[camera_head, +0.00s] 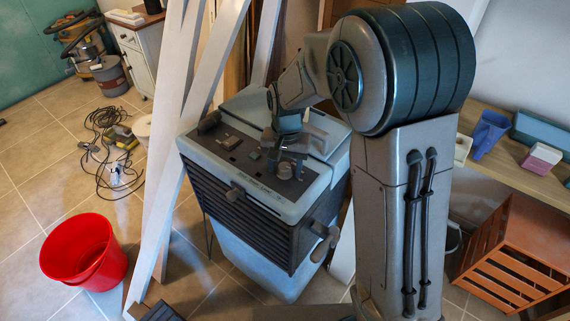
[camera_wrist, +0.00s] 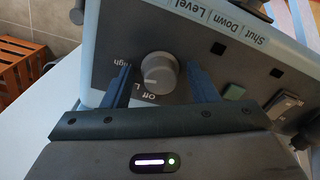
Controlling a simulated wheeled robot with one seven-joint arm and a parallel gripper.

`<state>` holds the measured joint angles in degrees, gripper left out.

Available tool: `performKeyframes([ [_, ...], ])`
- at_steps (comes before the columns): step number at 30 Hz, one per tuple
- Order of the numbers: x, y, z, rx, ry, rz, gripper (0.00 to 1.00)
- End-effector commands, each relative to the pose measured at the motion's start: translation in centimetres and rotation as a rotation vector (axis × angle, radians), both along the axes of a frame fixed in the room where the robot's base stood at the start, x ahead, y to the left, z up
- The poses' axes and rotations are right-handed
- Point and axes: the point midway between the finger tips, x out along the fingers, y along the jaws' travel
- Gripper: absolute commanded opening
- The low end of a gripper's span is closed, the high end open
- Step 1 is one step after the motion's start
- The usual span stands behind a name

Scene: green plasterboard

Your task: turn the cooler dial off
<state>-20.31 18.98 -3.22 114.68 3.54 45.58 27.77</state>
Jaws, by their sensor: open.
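The cooler (camera_head: 262,215) is a light blue-grey box with a dark slatted front and a dark control panel on top. The dial (camera_wrist: 159,70) is a round grey knob on that panel, with "Off" and part of "High" printed beside it. It also shows in the head view (camera_head: 285,170), partly behind my gripper. My gripper (camera_wrist: 156,78) is open, with one blue finger on each side of the dial. I cannot tell whether the fingers touch it. In the head view my gripper (camera_head: 287,150) is over the panel.
White boards (camera_head: 185,110) lean close to the cooler's left. A red bucket (camera_head: 84,252) and a tangled cable (camera_head: 105,150) are on the tiled floor at left. An orange slatted crate (camera_head: 515,255) and a wooden shelf with small items (camera_head: 515,170) are at right.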

Motion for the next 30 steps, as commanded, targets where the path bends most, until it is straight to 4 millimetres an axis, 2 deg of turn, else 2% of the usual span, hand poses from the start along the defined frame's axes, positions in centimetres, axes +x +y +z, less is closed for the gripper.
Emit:
performKeyframes([
  [6, 0.01, 0.01, -0.06, 0.000, 0.000, 0.000, 0.53],
  [7, 0.01, 0.01, -0.06, 0.000, 0.000, 0.000, 0.50],
  [9, 0.01, 0.01, -0.05, 0.000, 0.000, 0.000, 0.31],
  [12, 0.01, 0.01, -0.04, 0.000, 0.000, 0.000, 0.08],
  [23, 0.04, -0.02, -0.06, 0.001, 0.000, 0.042, 0.09],
  [30, 0.10, -0.03, -0.11, 0.002, -0.002, 0.183, 0.09],
])
